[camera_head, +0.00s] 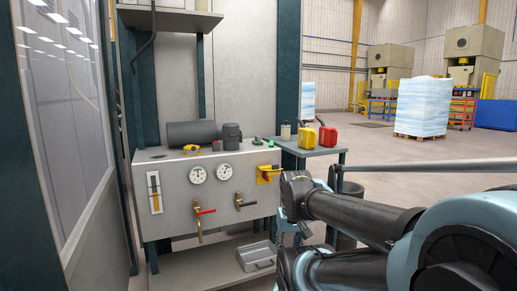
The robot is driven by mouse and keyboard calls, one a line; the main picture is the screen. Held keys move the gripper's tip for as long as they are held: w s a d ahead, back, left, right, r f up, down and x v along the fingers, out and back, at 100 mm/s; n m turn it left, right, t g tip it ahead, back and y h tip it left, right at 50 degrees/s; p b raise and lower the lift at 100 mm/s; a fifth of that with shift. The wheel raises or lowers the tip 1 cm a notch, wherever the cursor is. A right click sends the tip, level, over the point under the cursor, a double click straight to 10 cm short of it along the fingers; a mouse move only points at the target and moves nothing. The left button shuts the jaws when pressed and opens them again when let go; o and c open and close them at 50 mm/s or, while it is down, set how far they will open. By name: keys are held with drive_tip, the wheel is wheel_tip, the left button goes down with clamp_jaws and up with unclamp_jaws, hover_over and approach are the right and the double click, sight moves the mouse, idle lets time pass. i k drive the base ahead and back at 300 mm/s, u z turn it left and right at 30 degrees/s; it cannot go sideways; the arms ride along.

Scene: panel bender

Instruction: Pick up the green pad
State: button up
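Two small green things sit at the right end of the grey cabinet top: a darker, flat-looking green piece (257,141) and a brighter green piece (271,143) just right of it. Both are too small for me to tell which is the green pad. My black and light blue arm fills the lower right, in front of the cabinet's right side.
The grey cabinet (176,174) carries a dark cylinder (191,133), a yellow tool (191,147) and a dark grey canister (232,136). Gauges, taps and a yellow-red switch (268,174) project from its front. A side table (318,151) holds red (328,136) and yellow (307,138) containers.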

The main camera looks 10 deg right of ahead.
sight(257, 141)
drive_tip(key=k, duration=0.6)
drive_tip(key=z, duration=0.35)
drive_tip(key=i, duration=1.8)
drive_tip(key=u, duration=0.5)
